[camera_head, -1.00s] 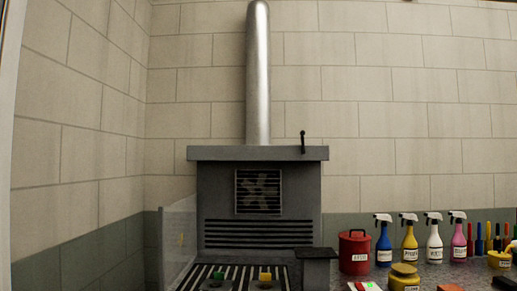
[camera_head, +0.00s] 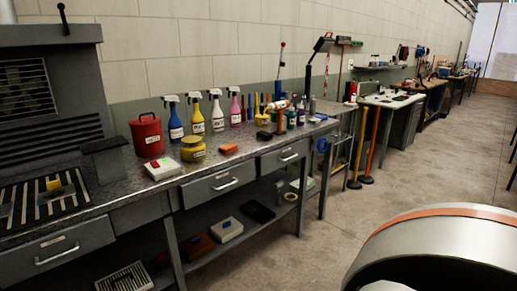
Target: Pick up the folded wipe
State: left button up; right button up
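I cannot single out a folded wipe for certain. A flat white item (camera_head: 163,171) with a small red piece on top lies at the front of the grey workbench (camera_head: 130,184), right of the grey extraction hood; it is too small to tell whether it is a cloth or a box. An orange-red block (camera_head: 229,149) lies farther right on the bench, beyond a yellow pot (camera_head: 192,150). Neither of my grippers is in view.
A red can (camera_head: 147,136) and several spray bottles (camera_head: 196,116) stand along the bench's back. Drawers and a lower shelf (camera_head: 215,255) sit beneath. Open concrete floor (camera_head: 400,180) lies right of the bench. A large rounded silver body with an orange band (camera_head: 450,245) fills the lower right.

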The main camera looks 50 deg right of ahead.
aim_at(230, 148)
jog(key=z, duration=1.3)
